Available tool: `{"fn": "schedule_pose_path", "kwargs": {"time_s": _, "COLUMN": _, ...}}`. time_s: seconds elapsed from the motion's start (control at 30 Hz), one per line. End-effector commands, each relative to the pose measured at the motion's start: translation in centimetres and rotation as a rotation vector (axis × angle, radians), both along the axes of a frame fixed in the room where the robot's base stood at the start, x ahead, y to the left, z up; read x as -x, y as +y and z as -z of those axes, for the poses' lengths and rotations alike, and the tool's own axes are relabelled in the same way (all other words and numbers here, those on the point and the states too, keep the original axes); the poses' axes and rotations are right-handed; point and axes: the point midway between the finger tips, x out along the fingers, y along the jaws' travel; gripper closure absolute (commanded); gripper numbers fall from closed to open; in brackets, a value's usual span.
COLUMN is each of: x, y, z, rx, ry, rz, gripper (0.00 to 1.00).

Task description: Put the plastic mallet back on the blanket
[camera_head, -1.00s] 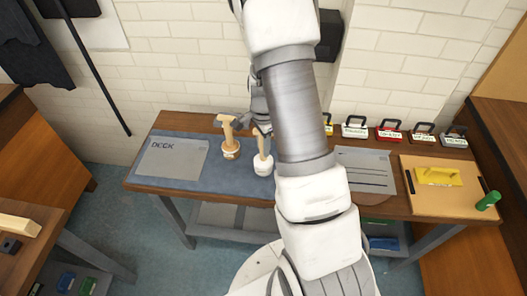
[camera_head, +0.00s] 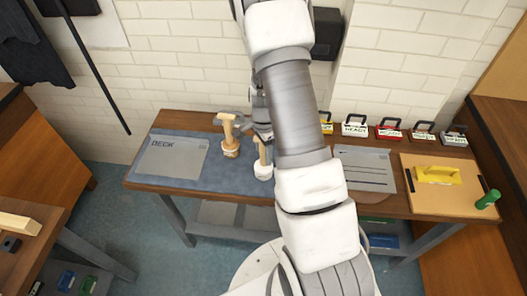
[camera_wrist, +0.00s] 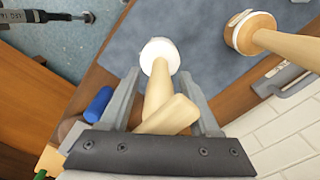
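The plastic mallet (camera_head: 264,171), with a white head and pale wooden handle, stands head down at the blue-grey blanket (camera_head: 205,178) on the bench. In the wrist view its white head (camera_wrist: 159,54) lies just beyond my fingertips. My gripper (camera_wrist: 161,77) is open around the handle, with a gap on both sides. In the head view my gripper (camera_head: 262,136) is at the handle's upper part, partly hidden by my arm. A second mallet with a wooden head (camera_head: 230,147) stands to the left on the blanket; it also shows in the wrist view (camera_wrist: 252,34).
A grey DECK board (camera_head: 172,158) lies on the blanket's left. A grey plate (camera_head: 365,170) lies right of my arm. Several handled blocks (camera_head: 390,130) line the bench's back edge. A tan board (camera_head: 445,202) with a yellow tool (camera_head: 438,174) and a green cylinder (camera_head: 487,199) are at right.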

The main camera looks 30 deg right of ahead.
Motion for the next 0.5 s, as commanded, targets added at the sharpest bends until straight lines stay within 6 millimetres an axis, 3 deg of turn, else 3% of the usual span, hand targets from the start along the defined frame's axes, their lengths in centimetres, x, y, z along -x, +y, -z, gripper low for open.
{"fn": "schedule_pose_path", "kwargs": {"time_s": 0.27, "x": 0.0, "y": 0.0, "z": -0.6, "rx": 0.0, "ry": -0.001, "rz": 0.0, "gripper": 0.37}}
{"fn": "schedule_pose_path", "kwargs": {"time_s": 0.5, "x": -0.2, "y": 0.0, "z": -4.4, "rx": 0.002, "ry": -0.006, "rz": -0.002, "gripper": 0.37}}
